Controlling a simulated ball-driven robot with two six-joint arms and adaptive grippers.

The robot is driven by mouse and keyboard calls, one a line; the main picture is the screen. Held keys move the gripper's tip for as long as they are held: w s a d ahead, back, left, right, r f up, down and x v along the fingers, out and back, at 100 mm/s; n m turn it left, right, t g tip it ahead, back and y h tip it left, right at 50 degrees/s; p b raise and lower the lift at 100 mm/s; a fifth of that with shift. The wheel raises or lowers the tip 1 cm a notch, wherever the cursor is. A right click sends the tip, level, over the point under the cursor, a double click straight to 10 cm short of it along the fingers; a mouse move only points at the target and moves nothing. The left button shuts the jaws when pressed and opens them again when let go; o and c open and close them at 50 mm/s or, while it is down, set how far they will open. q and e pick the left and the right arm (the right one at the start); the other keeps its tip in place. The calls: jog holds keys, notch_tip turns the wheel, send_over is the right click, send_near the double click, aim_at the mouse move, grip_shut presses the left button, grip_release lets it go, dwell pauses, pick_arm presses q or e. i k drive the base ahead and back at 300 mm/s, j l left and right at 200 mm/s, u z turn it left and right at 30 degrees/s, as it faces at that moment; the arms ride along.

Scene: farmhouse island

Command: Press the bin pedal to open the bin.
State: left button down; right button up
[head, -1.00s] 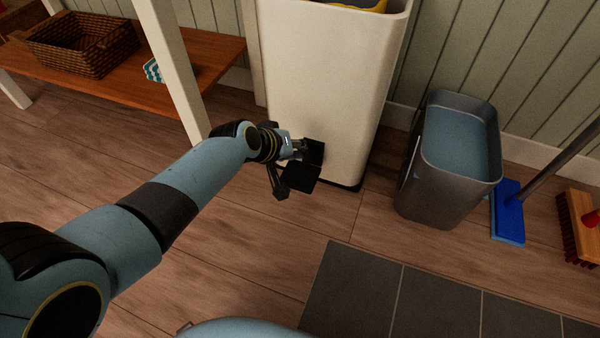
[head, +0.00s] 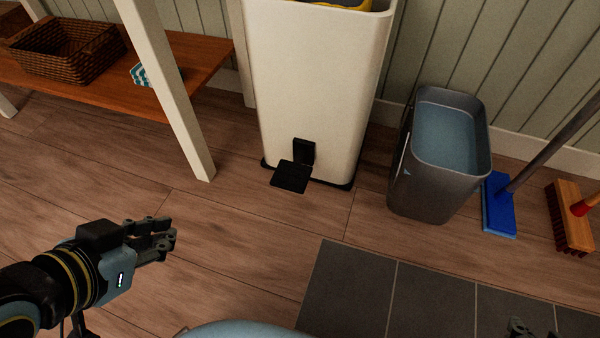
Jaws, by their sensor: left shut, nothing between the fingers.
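The tall cream bin (head: 315,80) stands against the wall at the top middle. Its black pedal (head: 290,177) sticks out at its foot, in plain view with nothing touching it. The bin's upper end is cut by the picture's edge; its rim and something yellow inside show, while the lid is out of view. My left gripper (head: 168,238) is at the lower left, shut and empty, well apart from the pedal, pointing right. A small dark part at the lower right edge looks like my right gripper (head: 518,328); its fingers cannot be made out.
A grey bucket (head: 405,190) of bluish water stands right of the bin, with a blue mop (head: 499,207) and a brush (head: 570,220) beyond. A wooden shelf with a wicker basket (head: 70,50) and white leg (head: 168,95) is left. Floor before the pedal is clear.

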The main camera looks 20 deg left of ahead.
aim_at(294, 176)
jog(key=l+u, duration=0.1)
jog(key=u, duration=0.5)
jog(key=i+l+u, duration=0.15)
jog(key=l+u, duration=0.2)
jog(key=l, duration=0.45)
jog(key=i+l+u, duration=0.1)
jog(key=l+u, duration=0.25)
jog(key=l, duration=1.1)
